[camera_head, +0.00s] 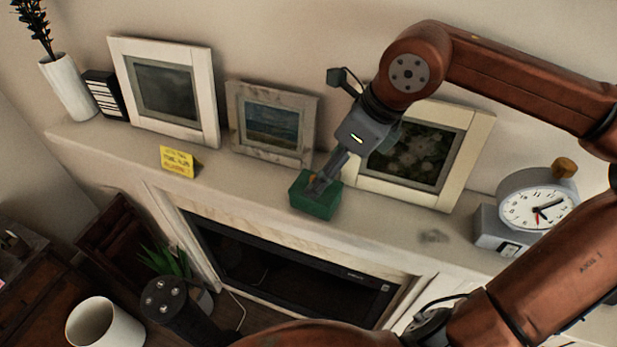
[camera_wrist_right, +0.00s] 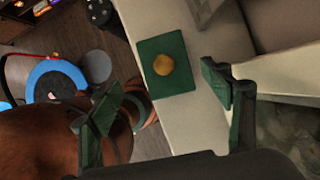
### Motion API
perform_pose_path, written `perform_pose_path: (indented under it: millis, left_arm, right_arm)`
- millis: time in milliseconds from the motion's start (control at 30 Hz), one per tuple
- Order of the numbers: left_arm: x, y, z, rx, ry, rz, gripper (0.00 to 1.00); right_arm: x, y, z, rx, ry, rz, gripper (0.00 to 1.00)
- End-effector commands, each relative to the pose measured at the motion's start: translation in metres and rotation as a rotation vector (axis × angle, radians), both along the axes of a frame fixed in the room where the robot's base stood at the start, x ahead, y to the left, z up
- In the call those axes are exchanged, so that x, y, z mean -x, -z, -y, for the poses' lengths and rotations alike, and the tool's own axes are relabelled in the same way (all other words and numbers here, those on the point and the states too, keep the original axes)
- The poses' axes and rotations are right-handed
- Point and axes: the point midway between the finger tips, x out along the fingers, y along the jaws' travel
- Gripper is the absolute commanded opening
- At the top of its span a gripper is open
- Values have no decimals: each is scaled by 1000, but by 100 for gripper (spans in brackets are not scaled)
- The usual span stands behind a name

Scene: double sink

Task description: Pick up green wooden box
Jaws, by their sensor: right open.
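The green box (camera_head: 316,196) sits on the mantel shelf, near its front edge, below the middle picture. In the right wrist view the box (camera_wrist_right: 182,79) shows a flat green top with a round gold knob. My right gripper (camera_head: 318,184) reaches down over the box, and its fingers overlap the box's top in the head view. In the right wrist view my right gripper (camera_wrist_right: 163,76) is open, one finger on each side of the knob in the picture. I cannot tell whether the fingers touch the box. My left gripper is not in view.
Framed pictures (camera_head: 207,120) lean on the wall behind; the flower picture (camera_head: 467,170) stands close to the gripper. A yellow sign (camera_head: 177,161) is left on the shelf (camera_head: 240,186), a clock (camera_head: 535,212) right. The fireplace (camera_head: 270,262) opens below.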

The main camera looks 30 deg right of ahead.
Motion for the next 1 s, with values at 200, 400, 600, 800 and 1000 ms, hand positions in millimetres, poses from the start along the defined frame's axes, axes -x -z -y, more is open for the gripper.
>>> perform_pose_path:
  millis: [200, 400, 600, 800, 1000]
  left_arm:
    - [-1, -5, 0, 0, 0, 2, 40]
    - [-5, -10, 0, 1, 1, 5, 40]
    - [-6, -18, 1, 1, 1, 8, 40]
    - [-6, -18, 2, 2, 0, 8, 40]
    - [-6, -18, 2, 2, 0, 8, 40]
  right_arm:
    - [-6, 23, 4, 44, -19, -2, 72]
    - [-11, 42, 0, 41, -18, -3, 72]
    - [-18, 70, -5, 42, -17, -4, 72]
    - [-22, 81, -8, 40, -18, -1, 72]
    - [-22, 81, -8, 39, -18, 1, 72]
